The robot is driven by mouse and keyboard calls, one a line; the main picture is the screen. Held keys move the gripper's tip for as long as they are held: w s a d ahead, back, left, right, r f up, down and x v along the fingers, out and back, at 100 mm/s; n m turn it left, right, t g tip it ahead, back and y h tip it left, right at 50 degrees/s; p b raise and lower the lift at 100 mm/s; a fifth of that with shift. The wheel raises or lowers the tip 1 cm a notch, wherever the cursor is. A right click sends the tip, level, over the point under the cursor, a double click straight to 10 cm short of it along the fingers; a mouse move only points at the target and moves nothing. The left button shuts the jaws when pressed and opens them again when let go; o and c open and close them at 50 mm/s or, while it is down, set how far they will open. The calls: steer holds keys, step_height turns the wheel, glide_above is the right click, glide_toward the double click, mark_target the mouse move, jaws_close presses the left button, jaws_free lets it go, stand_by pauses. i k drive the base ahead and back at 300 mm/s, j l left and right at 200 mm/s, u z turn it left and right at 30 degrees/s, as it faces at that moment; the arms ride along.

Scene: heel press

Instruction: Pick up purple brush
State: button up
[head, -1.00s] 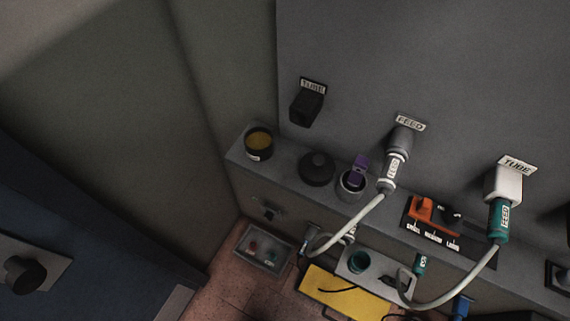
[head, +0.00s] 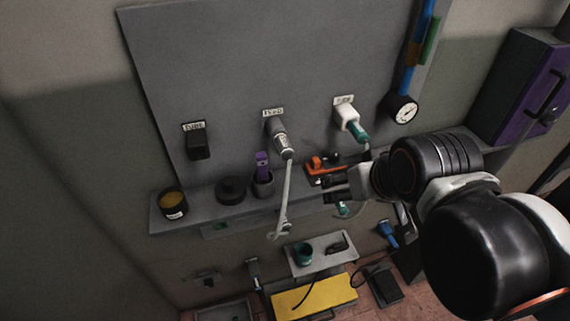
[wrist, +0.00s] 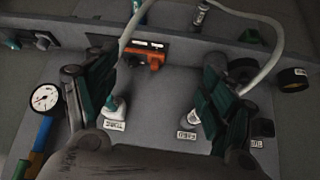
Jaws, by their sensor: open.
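The purple brush (head: 262,161) stands upright in a small dark cup (head: 263,185) on the grey shelf in the head view. My gripper (head: 328,189) is to the right of the brush, in front of the shelf, apart from it and empty. In the wrist view my gripper (wrist: 158,58) has its two fingers spread wide, with an orange-and-black switch block and the grey panel showing between them. I cannot make out the brush in the wrist view; the right finger covers part of the shelf there.
A pale hose (head: 286,198) hangs from the FEED fitting (head: 277,133) between my gripper and the brush. A dark lidded pot (head: 231,190) and an open jar with yellow contents (head: 172,203) stand left of the cup. The orange switch block (head: 316,165) is near my fingers.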

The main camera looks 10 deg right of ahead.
mark_target(261, 158)
steer(key=u, duration=0.55)
steer(key=k+j+z, duration=0.15)
steer(key=k+j, duration=0.15)
steer(key=k, duration=0.15)
steer(key=k+j+z, duration=0.15)
steer(key=k, duration=0.35)
steer(key=j, duration=0.1)
